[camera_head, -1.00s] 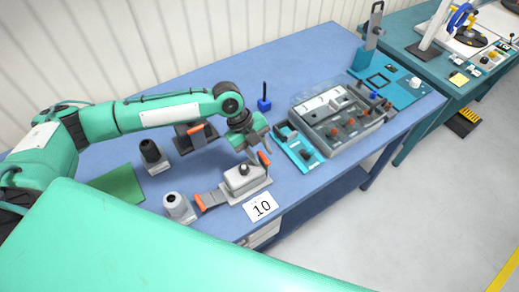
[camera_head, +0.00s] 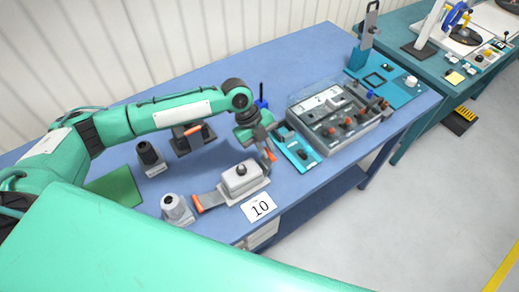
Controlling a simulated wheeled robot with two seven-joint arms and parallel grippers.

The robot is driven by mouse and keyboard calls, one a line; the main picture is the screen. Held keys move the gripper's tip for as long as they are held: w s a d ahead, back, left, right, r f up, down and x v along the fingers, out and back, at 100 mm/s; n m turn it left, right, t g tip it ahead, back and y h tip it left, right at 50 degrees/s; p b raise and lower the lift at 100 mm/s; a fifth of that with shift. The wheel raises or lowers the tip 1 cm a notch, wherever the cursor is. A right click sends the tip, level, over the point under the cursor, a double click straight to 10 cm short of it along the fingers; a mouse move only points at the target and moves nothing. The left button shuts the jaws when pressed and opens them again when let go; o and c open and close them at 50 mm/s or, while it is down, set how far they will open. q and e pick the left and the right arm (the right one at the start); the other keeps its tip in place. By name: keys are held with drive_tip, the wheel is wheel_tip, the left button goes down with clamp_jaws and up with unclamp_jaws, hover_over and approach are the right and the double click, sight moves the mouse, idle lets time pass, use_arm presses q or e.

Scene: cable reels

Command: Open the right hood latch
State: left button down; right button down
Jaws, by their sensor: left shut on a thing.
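The grey metal hood (camera_head: 240,180) with a dark round knob on top sits near the table's front edge, behind the card marked 10. The right hood latch (camera_head: 269,157) has an orange handle and stands at the hood's right end. The left latch (camera_head: 197,203), also orange-tipped, lies out to the hood's left. My left gripper (camera_head: 267,151) points down at the right latch and is shut on its handle; the fingers partly hide it. My right gripper is not in view.
A teal tray (camera_head: 299,155) and a grey box (camera_head: 337,119) with a clear lid stand close to the right of my gripper. Dark cylinders (camera_head: 150,157), another orange-handled fixture (camera_head: 192,135) and a green mat (camera_head: 118,187) are on the left. A blue-based tool (camera_head: 262,103) stands behind.

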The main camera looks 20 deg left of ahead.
use_arm(q)
drive_tip(key=shift+n+g+y, duration=0.3)
drive_tip(key=shift+g+y, duration=0.5)
drive_tip(key=shift+g, duration=0.1)
drive_tip(key=w+d+f, duration=0.1)
drive_tip(key=w+d+b, duration=0.1)
drive_tip(key=w, duration=0.1)
drive_tip(key=w+d+f+b, duration=0.1)
drive_tip(key=shift+w+d+f, duration=0.2)
drive_tip(key=shift+w+f, duration=0.15)
drive_tip(key=c, duration=2)
unclamp_jaws()
drive_tip(key=shift+w+r, duration=0.1)
drive_tip(key=shift+r, duration=0.05)
drive_tip(key=shift+c, duration=0.2)
drive_tip(key=o, duration=0.6)
drive_tip(key=shift+w+d+f, duration=0.1)
drive_tip(key=shift+d+f, duration=0.1)
drive_tip(key=shift+f, duration=0.05)
drive_tip(key=shift+a, duration=0.1)
drive_tip(key=shift+s, duration=0.2)
drive_tip(key=b+v, duration=0.4)
drive_tip(key=v, duration=1)
